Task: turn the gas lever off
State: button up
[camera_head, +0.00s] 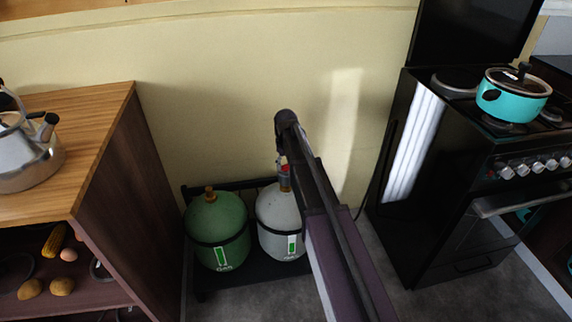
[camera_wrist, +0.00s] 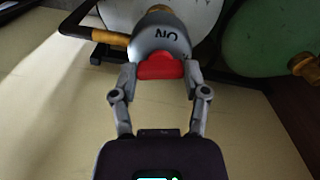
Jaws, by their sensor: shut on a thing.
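The red gas lever (camera_wrist: 160,68) sits on a grey valve body (camera_wrist: 158,38) marked "ON", upside down in the wrist view. My gripper (camera_wrist: 161,76) is shut on the lever, with one finger at each end of it. The valve is on top of the white gas cylinder (camera_head: 275,225); the cylinder also shows in the wrist view (camera_wrist: 203,12). In the head view the lever (camera_head: 285,172) is a small red patch, and my arm hides most of the gripper.
A green cylinder (camera_head: 217,232) stands left of the white one on a dark rack. A wooden cabinet (camera_head: 120,190) with a kettle (camera_head: 28,150) is at the left. A black stove (camera_head: 450,190) with a turquoise pot (camera_head: 513,100) is at the right. A plain wall is behind.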

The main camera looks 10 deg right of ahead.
jog(key=shift+m, duration=1.6)
jog(key=o, duration=1.2)
jog(key=shift+c, duration=0.2)
jog(key=shift+n, duration=0.4)
